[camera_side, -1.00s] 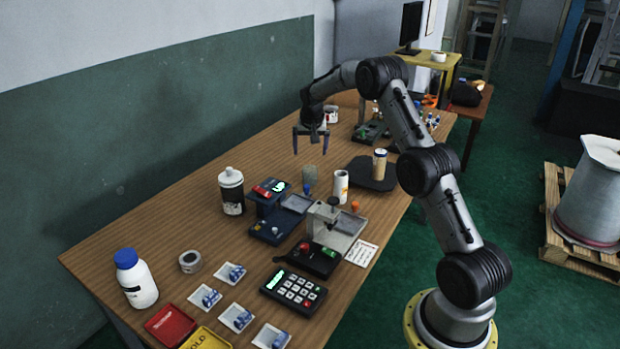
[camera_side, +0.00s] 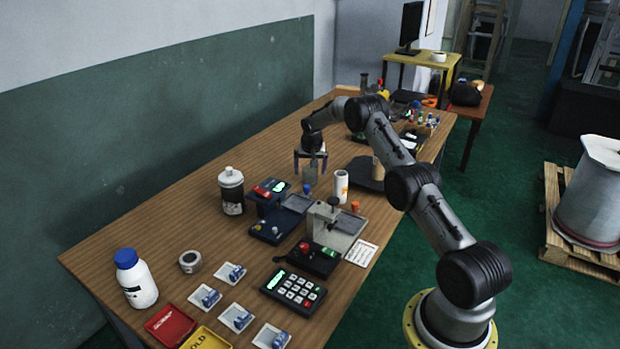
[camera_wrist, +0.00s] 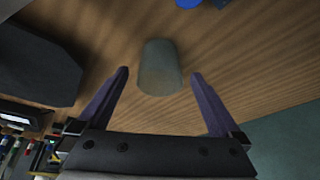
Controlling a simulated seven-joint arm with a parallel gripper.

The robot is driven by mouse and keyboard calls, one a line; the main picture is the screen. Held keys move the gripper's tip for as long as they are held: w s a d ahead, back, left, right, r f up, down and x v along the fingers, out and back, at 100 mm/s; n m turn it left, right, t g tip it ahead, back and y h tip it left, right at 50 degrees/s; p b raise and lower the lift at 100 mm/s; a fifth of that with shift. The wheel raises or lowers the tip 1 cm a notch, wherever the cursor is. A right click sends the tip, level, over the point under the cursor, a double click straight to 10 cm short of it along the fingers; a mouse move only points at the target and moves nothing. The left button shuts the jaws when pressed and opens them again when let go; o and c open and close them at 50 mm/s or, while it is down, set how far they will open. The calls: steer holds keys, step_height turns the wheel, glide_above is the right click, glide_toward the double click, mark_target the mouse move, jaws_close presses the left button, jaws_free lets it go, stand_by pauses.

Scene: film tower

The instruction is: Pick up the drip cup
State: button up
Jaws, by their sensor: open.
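The drip cup, a small grey-green cup (camera_side: 309,176), stands upright on the wooden table behind the blue and grey devices. In the wrist view the cup (camera_wrist: 160,66) appears ahead of and between my two fingertips. My gripper (camera_side: 310,168) is open, pointing down, with its purple fingers on either side of the cup in the side view. In the wrist view my gripper (camera_wrist: 159,76) holds nothing. I cannot tell whether the fingertips reach down beside the cup or remain above its rim.
A blue-capped small bottle (camera_side: 307,189) stands just in front of the cup. A white cylinder (camera_side: 341,186) is to its right, and a dark pad (camera_side: 366,174) lies beyond. A white-and-black bottle (camera_side: 231,191) stands left. The table left of the cup is clear.

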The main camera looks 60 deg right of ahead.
steer(key=shift+w+d+f, duration=0.15)
steer(key=shift+d+f, duration=0.05)
steer(key=shift+f, duration=0.45)
steer(key=shift+c, duration=0.2)
steer(key=c, duration=1.3)
steer(key=shift+r, duration=0.1)
